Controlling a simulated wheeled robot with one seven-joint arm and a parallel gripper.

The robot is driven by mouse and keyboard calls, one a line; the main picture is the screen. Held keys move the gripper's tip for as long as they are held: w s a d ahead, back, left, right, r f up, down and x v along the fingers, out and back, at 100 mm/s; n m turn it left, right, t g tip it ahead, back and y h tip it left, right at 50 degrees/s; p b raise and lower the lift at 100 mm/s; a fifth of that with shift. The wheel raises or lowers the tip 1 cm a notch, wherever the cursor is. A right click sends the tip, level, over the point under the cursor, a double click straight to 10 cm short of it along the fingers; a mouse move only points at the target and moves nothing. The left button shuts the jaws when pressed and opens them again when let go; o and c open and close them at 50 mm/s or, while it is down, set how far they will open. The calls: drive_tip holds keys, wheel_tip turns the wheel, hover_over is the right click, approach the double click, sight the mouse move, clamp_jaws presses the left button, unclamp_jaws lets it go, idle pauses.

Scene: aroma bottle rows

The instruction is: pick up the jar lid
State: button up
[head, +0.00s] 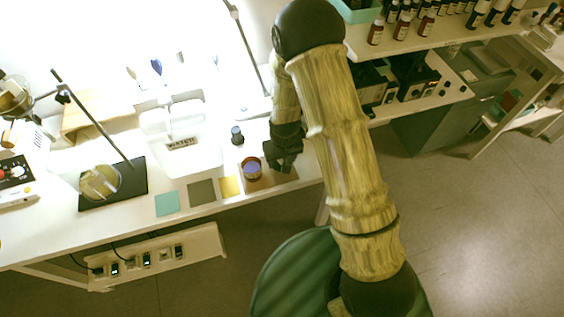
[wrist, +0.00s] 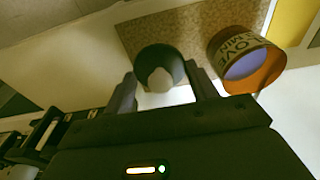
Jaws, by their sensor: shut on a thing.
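The jar lid (wrist: 158,60) is a dark round piece with a pale middle in the wrist view. It sits between the two fingers of my gripper (wrist: 164,84), which is shut on it. In the head view my gripper (head: 283,158) is over the right part of the brown mat and hides the lid. An open amber jar (wrist: 250,58) with a printed label and purple contents is beside the lid, apart from it. The jar also shows in the head view (head: 252,169), just left of my gripper. I cannot tell whether the lid touches the mat.
The brown cork-like mat (head: 262,186) lies near the bench's front edge. Yellow (head: 230,187), olive and teal squares lie to its left. A small dark bottle (head: 237,135) stands behind the jar. A clear water container (head: 180,140) and a rod stand are farther back.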

wheel_tip(320, 180, up, 8)
drive_tip(key=shift+f, duration=0.1)
idle(0.6)
